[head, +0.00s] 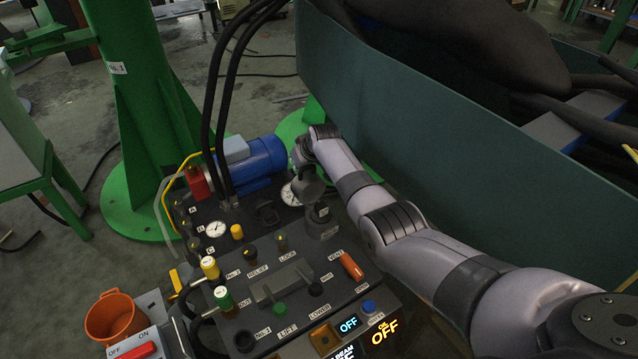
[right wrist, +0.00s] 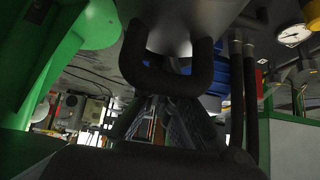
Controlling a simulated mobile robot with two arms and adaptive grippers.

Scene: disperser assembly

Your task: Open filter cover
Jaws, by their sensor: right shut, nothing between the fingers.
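A dark grey rounded part (head: 308,187), which looks like the filter cover, stands tilted above the right side of the control panel. In the right wrist view, a dark U-shaped handle (right wrist: 170,80) shows in front of a smooth grey surface (right wrist: 175,22). My right arm reaches in from the right in the head view, and its end is just behind and above the grey part. My right gripper (right wrist: 163,105) is shut and empty close to the handle. I cannot tell whether it touches it. My left gripper is not in view.
The control panel (head: 250,315) carries valves, knobs and labelled switches. A blue motor (head: 262,158), black hoses (head: 222,100) and a round gauge (head: 215,229) are close by. A large green wall (head: 430,130) stands behind my right arm. An orange bucket (head: 115,318) is at the lower left.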

